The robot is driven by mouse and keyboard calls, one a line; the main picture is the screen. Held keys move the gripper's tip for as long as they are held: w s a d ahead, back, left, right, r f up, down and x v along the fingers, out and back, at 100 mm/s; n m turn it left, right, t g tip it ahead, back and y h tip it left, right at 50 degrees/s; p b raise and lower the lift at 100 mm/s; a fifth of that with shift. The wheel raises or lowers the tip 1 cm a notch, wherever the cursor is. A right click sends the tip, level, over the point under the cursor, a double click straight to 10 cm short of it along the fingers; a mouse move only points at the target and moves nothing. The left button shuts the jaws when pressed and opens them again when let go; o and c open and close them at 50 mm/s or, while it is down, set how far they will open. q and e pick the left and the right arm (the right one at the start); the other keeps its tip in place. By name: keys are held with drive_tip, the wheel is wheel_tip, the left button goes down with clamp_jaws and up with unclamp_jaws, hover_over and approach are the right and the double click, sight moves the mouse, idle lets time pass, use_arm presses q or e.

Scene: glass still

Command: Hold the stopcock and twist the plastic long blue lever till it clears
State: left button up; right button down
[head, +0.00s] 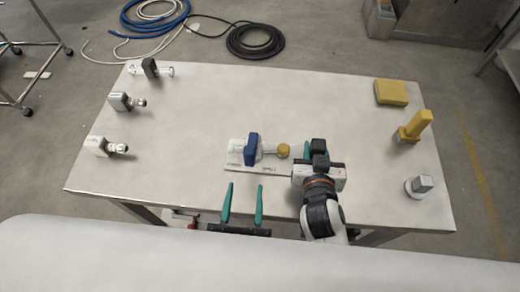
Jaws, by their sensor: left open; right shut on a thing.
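The stopcock (268,150) lies on a pale printed plate (236,163) near the middle of the table. Its long blue lever (251,149) stands up at the left of the body and points away from me. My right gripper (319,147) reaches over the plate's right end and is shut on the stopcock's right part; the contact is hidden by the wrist. My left gripper (244,185) is open and empty, its green fingers apart near the table's front edge, nearer to me than the lever.
Several small valve-like fittings (125,102) line the table's left side. A yellow block (391,92), a yellow upright piece (415,127) and a grey-white piece (419,186) stand at the right. The table between the left fittings and the plate is clear.

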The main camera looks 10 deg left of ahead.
use_arm(q)
drive_tip(key=w+d+r+m+h, duration=0.6)
drive_tip(key=d+r+m+h, duration=0.25)
drive_tip(key=d+h, duration=0.35)
drive_tip(key=s+d+r+m+g+h, duration=0.1)
drive_tip(key=d+r+m+g+h, duration=0.25)
drive_tip(key=m+g+h, duration=0.4)
drive_tip(key=m+g+y, duration=1.1)
drive_tip(key=m+y, duration=0.8)
drive_tip(key=m, duration=0.1)
hover_over(249, 150)
drive_tip(key=shift+r+t, duration=0.25)
drive_tip(key=shift+r, duration=0.05)
drive_tip(key=shift+f, duration=0.2)
wheel_tip(249, 150, down, 11)
drive_tip(key=shift+f, duration=0.2)
